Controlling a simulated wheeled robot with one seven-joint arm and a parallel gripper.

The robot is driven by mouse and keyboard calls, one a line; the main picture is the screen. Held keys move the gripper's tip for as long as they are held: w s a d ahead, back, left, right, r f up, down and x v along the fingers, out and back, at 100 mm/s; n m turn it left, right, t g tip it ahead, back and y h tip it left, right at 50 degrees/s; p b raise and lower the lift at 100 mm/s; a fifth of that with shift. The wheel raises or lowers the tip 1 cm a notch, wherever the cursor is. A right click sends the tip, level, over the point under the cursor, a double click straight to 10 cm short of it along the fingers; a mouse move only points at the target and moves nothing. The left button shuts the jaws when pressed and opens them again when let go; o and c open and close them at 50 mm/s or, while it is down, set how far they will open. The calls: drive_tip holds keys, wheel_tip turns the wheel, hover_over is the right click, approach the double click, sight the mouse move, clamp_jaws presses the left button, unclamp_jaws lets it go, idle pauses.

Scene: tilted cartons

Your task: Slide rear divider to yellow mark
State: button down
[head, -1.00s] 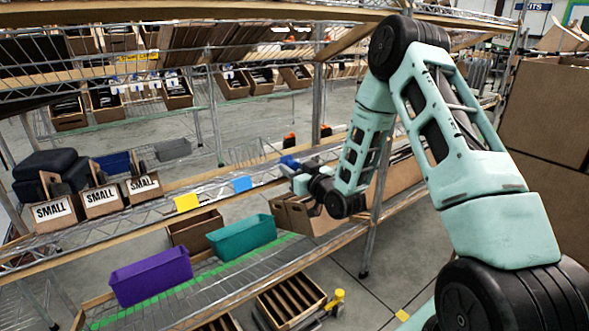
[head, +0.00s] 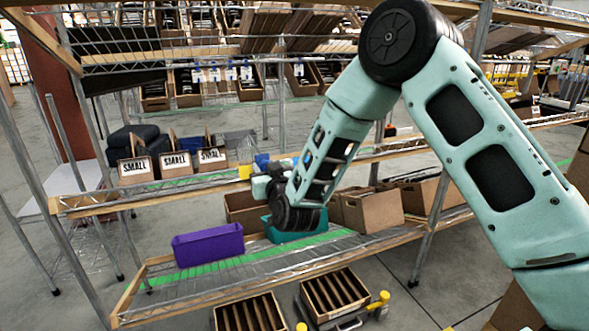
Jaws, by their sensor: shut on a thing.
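The yellow mark (head: 245,172) is a small tag on the front edge of the middle shelf, right of the boxes labelled SMALL. My gripper (head: 263,174) is at the same shelf edge, just right of the yellow mark. It is shut on a thin piece that I take to be the rear divider, but the piece is small and mostly hidden by my gripper and wrist. A blue patch shows just above my gripper; I cannot tell whether it is the blue mark or part of my gripper.
Boxes labelled SMALL (head: 176,164) stand left on the middle shelf. Below are a purple bin (head: 208,245), a teal bin (head: 298,228) partly behind my arm, and brown cartons (head: 372,210). Slotted cartons (head: 335,293) sit lower, in front. The shelf above hangs over the work area.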

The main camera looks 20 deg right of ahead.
drive_tip(key=shift+s+a, duration=0.1)
drive_tip(key=shift+a, duration=1.95)
drive_tip(key=c, duration=1.1)
unclamp_jaws()
drive_tip(key=s, duration=1.7)
drive_tip(key=shift+s+d, duration=0.2)
drive_tip(key=shift+d, duration=0.15)
